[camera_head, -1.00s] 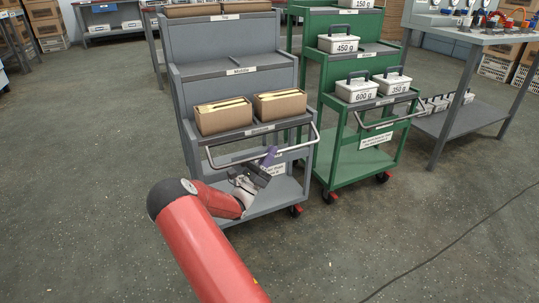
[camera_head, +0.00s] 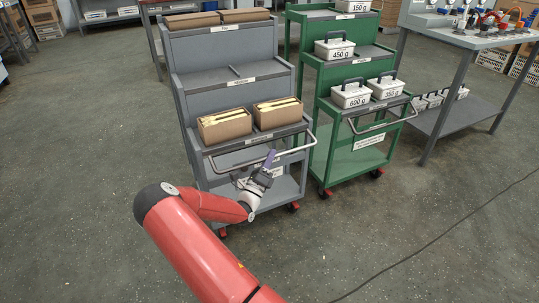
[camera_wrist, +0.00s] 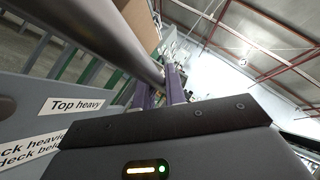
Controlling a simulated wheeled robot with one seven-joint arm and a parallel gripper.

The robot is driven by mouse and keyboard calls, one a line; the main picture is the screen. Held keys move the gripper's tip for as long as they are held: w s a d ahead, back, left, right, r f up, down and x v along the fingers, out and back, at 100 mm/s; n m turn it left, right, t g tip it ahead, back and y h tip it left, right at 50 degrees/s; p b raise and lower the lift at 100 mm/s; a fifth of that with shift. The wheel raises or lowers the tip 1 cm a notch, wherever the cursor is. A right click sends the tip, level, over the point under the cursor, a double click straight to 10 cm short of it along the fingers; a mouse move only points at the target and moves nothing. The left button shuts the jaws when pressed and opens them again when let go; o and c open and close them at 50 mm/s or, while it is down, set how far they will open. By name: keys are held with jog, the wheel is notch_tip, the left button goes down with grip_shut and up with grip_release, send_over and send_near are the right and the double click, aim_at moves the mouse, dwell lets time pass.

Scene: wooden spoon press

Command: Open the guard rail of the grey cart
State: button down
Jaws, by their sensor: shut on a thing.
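The grey cart (camera_head: 228,77) stands in the middle of the head view. Its guard rail (camera_head: 237,168) is a bent grey tube across the front of the lower deck, sticking out toward me. My gripper (camera_head: 269,159) has purple fingers and is shut on the rail, right of its middle. In the wrist view the rail (camera_wrist: 118,40) runs diagonally down to the purple fingers (camera_wrist: 174,84). The exact contact between fingers and tube is partly hidden by the gripper body.
Two open cardboard boxes (camera_head: 225,125) sit on the grey cart's lower deck behind the rail. A green cart (camera_head: 352,160) with labelled white weight boxes stands close on the right. A workbench (camera_head: 455,40) is farther right. A cable (camera_head: 440,237) lies on the floor. The floor left is clear.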

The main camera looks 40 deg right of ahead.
jog(key=c, duration=1.5)
grip_release()
jog(key=shift+o, duration=0.2)
jog(key=v, duration=0.8)
jog(key=shift+b, duration=0.4)
jog(key=shift+d, duration=0.1)
